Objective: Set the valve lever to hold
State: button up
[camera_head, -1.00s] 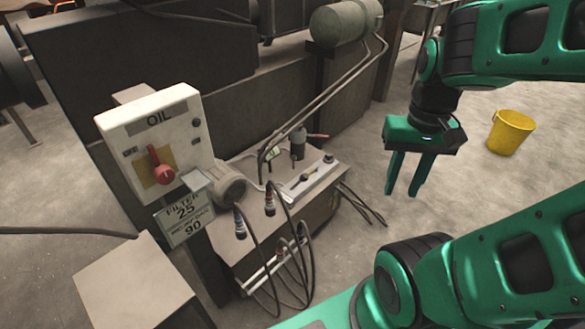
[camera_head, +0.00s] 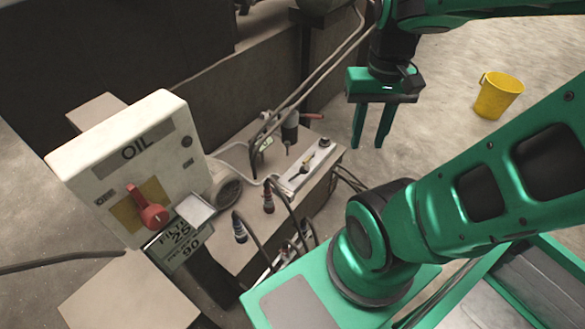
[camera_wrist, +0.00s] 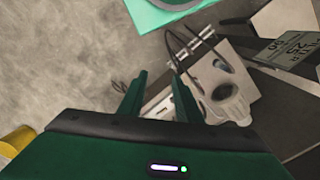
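A red lever (camera_head: 147,211) sits on a yellow plate on the white OIL box (camera_head: 105,161) at left. A small lever with a dark knob (camera_head: 304,167) lies on a pale plate on top of the tan machine block (camera_head: 235,258). Another red-handled part (camera_head: 311,116) sticks out at the block's back. I cannot tell which is the valve lever; no hold mark is legible. My gripper (camera_head: 369,143) hangs open and empty, fingers down, to the right of the block and apart from it. In the wrist view my gripper (camera_wrist: 158,80) shows two spread fingers with nothing between them.
Black cables (camera_head: 293,215) loop at the block's front. Pipes (camera_head: 305,86) rise behind the block. A yellow bucket (camera_head: 498,95) stands on open floor at right.

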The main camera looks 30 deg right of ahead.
aim_at(298, 175)
jog(key=o, duration=0.4)
jog(key=shift+s+r, duration=0.1)
jog(key=shift+s, duration=0.15)
jog(key=w+d+f+m+g+y, duration=0.1)
jog(key=w+d+f+m+y, duration=0.15)
jog(key=w+f, duration=0.5)
jog(key=w+d+f+m+g+y, duration=0.1)
jog(key=w+d+f+m+y, duration=0.1)
jog(key=w+d+f, duration=0.35)
jog(key=w+d+f+m+t+y, duration=0.1)
jog(key=w+f+m+t+y, duration=0.25)
jog(key=f, duration=0.55)
jog(key=w+f+m+t+y, duration=0.3)
jog(key=f+m+t, duration=0.2)
jog(key=f, duration=0.4)
jog(key=w+d+f+m+t+y, duration=0.1)
jog(key=w+f+m+t+y, duration=0.25)
jog(key=f, duration=0.45)
jog(key=x, duration=1.1)
jog(key=shift+m+t, duration=0.3)
jog(key=shift+m, duration=0.15)
jog(key=shift+s, duration=0.15)
jog(key=shift+c, duration=0.5)
